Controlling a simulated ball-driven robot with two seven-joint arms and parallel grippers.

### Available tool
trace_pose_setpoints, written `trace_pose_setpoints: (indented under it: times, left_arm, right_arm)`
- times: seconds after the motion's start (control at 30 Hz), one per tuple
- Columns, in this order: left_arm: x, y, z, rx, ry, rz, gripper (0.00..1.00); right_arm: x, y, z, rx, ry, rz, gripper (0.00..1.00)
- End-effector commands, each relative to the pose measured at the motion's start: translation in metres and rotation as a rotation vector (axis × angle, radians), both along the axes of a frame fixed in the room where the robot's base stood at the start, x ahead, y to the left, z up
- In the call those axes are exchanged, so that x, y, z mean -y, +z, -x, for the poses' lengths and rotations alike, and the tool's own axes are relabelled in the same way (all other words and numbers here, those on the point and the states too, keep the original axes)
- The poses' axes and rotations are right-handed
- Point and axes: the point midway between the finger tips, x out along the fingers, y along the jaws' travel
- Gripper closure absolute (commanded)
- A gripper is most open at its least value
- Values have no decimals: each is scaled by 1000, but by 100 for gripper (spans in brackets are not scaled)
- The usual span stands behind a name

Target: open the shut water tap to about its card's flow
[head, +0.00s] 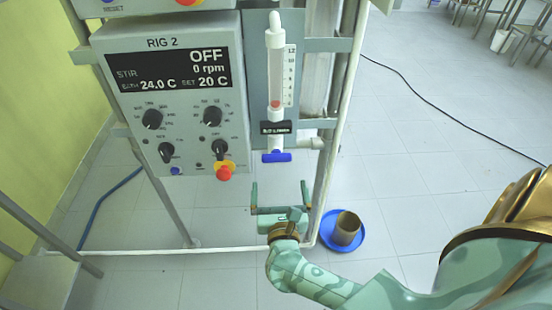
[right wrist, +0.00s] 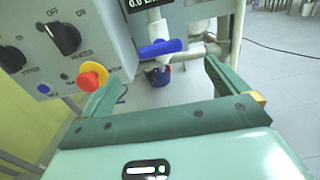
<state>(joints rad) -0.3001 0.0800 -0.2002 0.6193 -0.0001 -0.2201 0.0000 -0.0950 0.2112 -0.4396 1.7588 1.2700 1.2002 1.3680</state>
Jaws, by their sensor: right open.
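The water tap's blue handle (head: 277,156) lies crosswise below a clear flow tube (head: 276,70). A red float (head: 275,104) sits at the tube's low end, beside a numbered scale (head: 290,75). In the right wrist view the blue handle (right wrist: 160,47) shows ahead, between and beyond the two fingers. My left gripper is not in view.
The RIG 2 control box (head: 172,95), with knobs and a red stop button (head: 224,173), stands close left of the tap. Metal frame posts stand to the right. Open floor lies right.

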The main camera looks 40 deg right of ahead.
Motion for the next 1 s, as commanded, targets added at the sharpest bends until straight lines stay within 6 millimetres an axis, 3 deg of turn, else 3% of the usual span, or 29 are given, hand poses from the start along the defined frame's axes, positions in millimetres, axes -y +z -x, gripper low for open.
trace_pose_setpoints:
  times: [0.2, 0.4, 0.6, 0.87, 0.9, 1.0]
  left_arm:
    - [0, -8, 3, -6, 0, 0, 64]
    - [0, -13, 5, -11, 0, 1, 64]
    - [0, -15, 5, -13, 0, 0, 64]
    - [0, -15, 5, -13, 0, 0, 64]
    - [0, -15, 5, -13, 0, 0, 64]
    - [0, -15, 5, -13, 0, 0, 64]
  right_arm:
    - [30, -1, -49, 1, 0, 6, 2]
    - [51, -1, -83, -1, 1, 6, 2]
    - [60, -1, -97, -2, 1, 5, 2]
    - [61, -1, -99, -3, 1, 5, 2]
    - [61, -1, -99, -3, 1, 5, 5]
    - [60, -1, -99, -3, 1, 5, 32]
